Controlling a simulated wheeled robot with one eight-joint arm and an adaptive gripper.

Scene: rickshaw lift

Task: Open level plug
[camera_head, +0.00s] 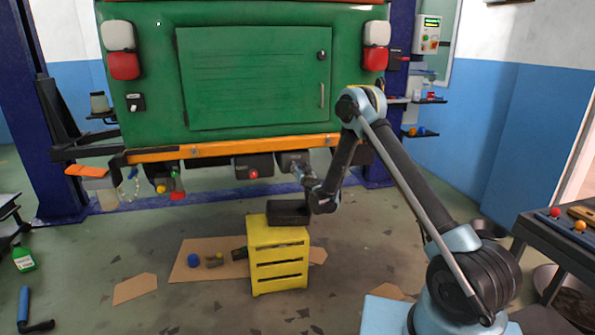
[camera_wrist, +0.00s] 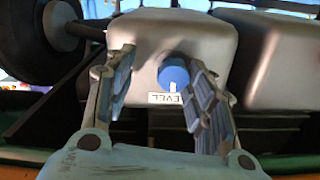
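The level plug (camera_wrist: 174,74) is a blue round cap on the face of a grey metal housing (camera_wrist: 205,42) in the wrist view. I cannot tell whether a finger touches the plug. In the head view my gripper (camera_head: 302,172) reaches up under the green vehicle's orange bumper (camera_head: 232,148); the plug cannot be made out there.
A second grey housing (camera_wrist: 285,65) is close on the right. A wheel (camera_wrist: 25,40) and dark rods are at the left. A yellow stool (camera_head: 277,262) with a black box (camera_head: 288,212) on it stands below my arm. Cardboard (camera_head: 205,262) and small parts lie on the floor.

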